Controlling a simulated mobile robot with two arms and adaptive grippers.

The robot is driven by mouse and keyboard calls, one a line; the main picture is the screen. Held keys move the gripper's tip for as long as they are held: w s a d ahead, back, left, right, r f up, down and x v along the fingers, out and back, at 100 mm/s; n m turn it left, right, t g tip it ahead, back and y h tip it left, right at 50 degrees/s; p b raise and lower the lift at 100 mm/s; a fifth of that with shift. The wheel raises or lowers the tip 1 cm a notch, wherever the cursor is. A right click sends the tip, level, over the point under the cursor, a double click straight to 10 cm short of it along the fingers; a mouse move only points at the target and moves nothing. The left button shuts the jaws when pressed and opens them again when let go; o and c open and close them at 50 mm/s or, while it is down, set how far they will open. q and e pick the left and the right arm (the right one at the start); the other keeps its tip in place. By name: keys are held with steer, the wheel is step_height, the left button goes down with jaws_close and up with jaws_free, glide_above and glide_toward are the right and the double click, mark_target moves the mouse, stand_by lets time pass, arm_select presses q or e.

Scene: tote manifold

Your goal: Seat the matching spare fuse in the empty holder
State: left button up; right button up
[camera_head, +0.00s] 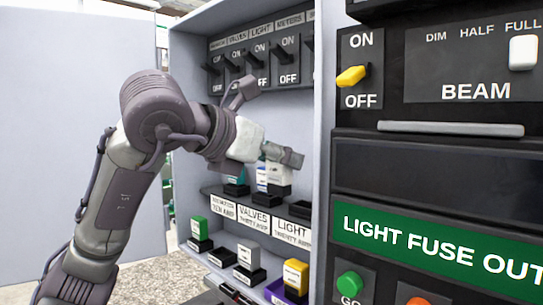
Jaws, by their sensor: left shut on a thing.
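My left gripper (290,156) is in the cabinet above the upper shelf, shut on a pale fuse (279,175) that hangs below its fingers. An empty black holder (300,208) sits on the shelf behind the LIGHT label (291,231), below and right of the held fuse. A teal-topped fuse (237,178) stands behind the leftmost label. A white fuse (262,178) stands behind the VALVES label (254,217), close beside the held one. On the lower shelf are a green fuse (199,227), a white fuse (248,254) and a yellow fuse (296,274). My right gripper is out of view.
A row of ON/OFF switches (259,62) is on the cabinet's back wall. The cabinet's right side wall (321,130) stands close to the gripper. At right is a panel with a BEAM control (475,91) and a green LIGHT FUSE OUT sign (440,240).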

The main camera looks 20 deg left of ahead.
arm_select(q)
steer(key=shift+w+d+p, duration=0.45)
steer(key=shift+w+p, duration=0.1)
steer(key=shift+w, duration=0.65)
steer(key=shift+w+d+p, duration=0.4)
steer(key=shift+w+p, duration=0.15)
steer(key=shift+w, duration=0.6)
steer(key=shift+w+d+p, duration=0.45)
steer(key=shift+w+p, duration=0.1)
steer(key=shift+w, duration=0.65)
steer(key=b, duration=0.5)
glide_above(306, 210)
steer(key=w, duration=0.2)
steer(key=shift+w+a+f, duration=0.1)
steer(key=shift+a+f, duration=0.1)
steer(key=shift+f, duration=0.95)
steer(key=shift+w+a+f, duration=0.1)
steer(key=shift+a+f, duration=0.05)
steer(key=shift+f, duration=1)
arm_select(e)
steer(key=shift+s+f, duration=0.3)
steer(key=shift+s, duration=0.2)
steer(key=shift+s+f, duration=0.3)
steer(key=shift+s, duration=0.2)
arm_select(q)
steer(key=o, duration=1.2)
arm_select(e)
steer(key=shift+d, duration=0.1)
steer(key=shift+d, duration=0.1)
